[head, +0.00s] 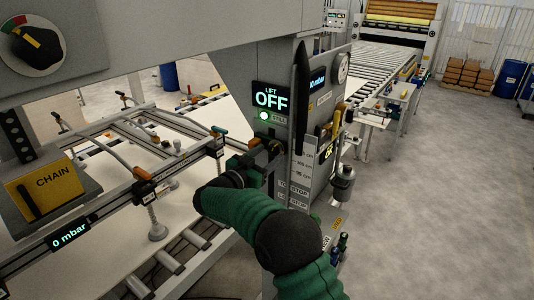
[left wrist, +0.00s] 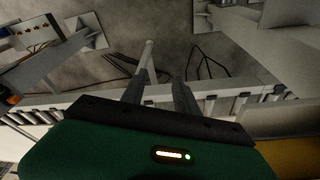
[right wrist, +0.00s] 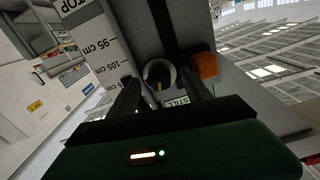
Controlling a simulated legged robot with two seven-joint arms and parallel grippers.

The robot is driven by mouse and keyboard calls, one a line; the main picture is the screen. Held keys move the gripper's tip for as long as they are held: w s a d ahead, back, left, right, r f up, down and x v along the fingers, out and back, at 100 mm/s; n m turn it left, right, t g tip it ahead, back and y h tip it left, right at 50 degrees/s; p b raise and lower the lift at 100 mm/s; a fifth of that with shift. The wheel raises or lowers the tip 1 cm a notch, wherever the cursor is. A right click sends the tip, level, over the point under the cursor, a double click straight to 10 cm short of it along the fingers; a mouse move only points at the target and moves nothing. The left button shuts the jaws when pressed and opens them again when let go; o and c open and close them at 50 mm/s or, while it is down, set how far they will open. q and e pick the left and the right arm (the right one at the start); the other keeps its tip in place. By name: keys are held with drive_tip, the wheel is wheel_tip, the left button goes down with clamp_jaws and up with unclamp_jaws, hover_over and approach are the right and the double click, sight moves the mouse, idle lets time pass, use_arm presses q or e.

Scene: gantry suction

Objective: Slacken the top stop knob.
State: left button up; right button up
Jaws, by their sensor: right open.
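The top stop knob (right wrist: 158,75) is a dark round knob with a yellow mark, seen in the right wrist view beside the height scale (right wrist: 97,45). My right gripper (right wrist: 162,88) is open, with one finger to each side of the knob's lower edge; I cannot tell whether they touch it. In the head view my right gripper (head: 272,151) is at the grey column, left of the scale, and hides the knob. A TOP STOP label (head: 293,187) is on the column below. My left gripper (left wrist: 160,88) looks open and empty above the floor, outside the head view.
An orange block (right wrist: 204,66) sits right of the knob in the right wrist view. The lift display (head: 271,97) reads OFF. A black handle (head: 301,95) stands upright on the column. The suction frame (head: 150,185) is at left. Grey floor (head: 430,200) is clear at right.

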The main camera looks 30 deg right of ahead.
drive_tip(key=shift+a, duration=0.1)
drive_tip(key=shift+d, duration=0.2)
drive_tip(key=c, duration=0.6)
clamp_jaws()
drive_tip(key=shift+r+p, duration=0.15)
drive_tip(key=shift+p, duration=0.2)
drive_tip(key=n+p, duration=0.2)
drive_tip(key=p, duration=0.1)
drive_tip(key=n+p, duration=0.2)
drive_tip(key=p, duration=0.2)
drive_tip(key=shift+r+n, duration=0.2)
drive_tip(key=shift+n, duration=0.1)
drive_tip(key=shift+f+n+p, duration=0.25)
drive_tip(key=shift+n+p, duration=0.95)
drive_tip(key=shift+p, duration=0.15)
